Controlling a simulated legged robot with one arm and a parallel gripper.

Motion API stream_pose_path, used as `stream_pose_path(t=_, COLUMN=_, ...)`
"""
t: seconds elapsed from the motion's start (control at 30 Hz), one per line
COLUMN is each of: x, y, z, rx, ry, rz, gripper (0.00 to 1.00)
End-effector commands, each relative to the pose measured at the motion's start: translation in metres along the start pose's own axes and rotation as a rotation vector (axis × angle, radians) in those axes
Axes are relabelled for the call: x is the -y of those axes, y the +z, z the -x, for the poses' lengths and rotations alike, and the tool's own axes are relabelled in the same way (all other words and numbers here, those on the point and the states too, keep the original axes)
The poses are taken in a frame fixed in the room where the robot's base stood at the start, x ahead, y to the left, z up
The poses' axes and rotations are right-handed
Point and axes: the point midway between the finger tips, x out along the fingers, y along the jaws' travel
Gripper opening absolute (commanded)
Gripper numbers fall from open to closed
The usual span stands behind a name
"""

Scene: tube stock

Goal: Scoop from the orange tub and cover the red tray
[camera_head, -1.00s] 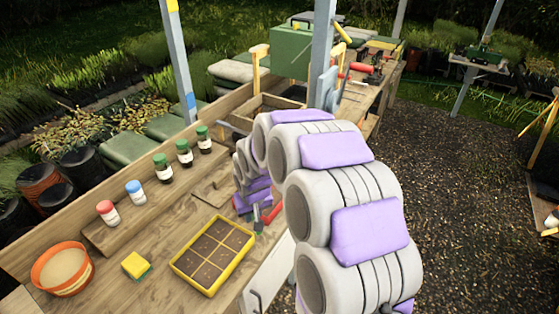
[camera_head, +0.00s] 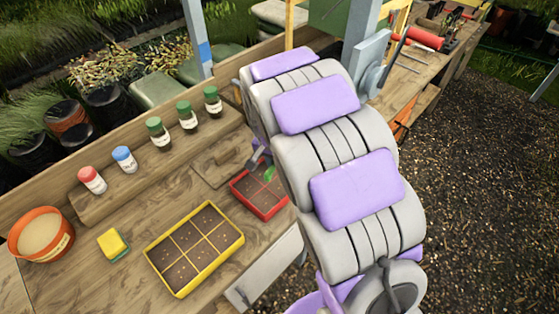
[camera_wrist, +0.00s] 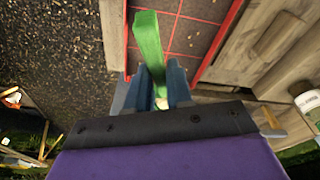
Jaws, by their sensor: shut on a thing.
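The orange tub (camera_head: 62,244) stands at the left of the bench and holds pale, sandy material. The red tray (camera_head: 262,214) lies right of centre, partly hidden behind my arm, with brown soil in its cells. In the wrist view the red tray's rim (camera_wrist: 217,48) and red dividers show at the top. My gripper (camera_wrist: 160,88) is shut on a long green tool (camera_wrist: 148,38), which reaches over the tray's edge in that view. In the head view the green tool (camera_head: 269,173) shows small above the tray's far side. Whether it carries any material cannot be seen.
A yellow tray (camera_head: 180,293) of soil cells and a yellow-green sponge (camera_head: 113,244) lie between tub and red tray. Red-, blue- and several green-capped bottles (camera_head: 158,134) stand on a raised ledge behind. Bare bench (camera_head: 100,285) shows at the front left.

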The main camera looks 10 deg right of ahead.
Motion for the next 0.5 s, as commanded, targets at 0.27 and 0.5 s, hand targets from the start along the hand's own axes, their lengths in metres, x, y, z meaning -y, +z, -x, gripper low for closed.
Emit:
stream_pose_path(t=0.27, x=-0.009, y=-0.018, z=-0.005, rx=0.186, ry=-0.014, rz=-0.006, gripper=0.00)
stream_pose_path(t=0.5, x=-0.009, y=-0.023, z=-0.010, rx=0.351, ry=-0.008, rz=-0.003, gripper=0.00)
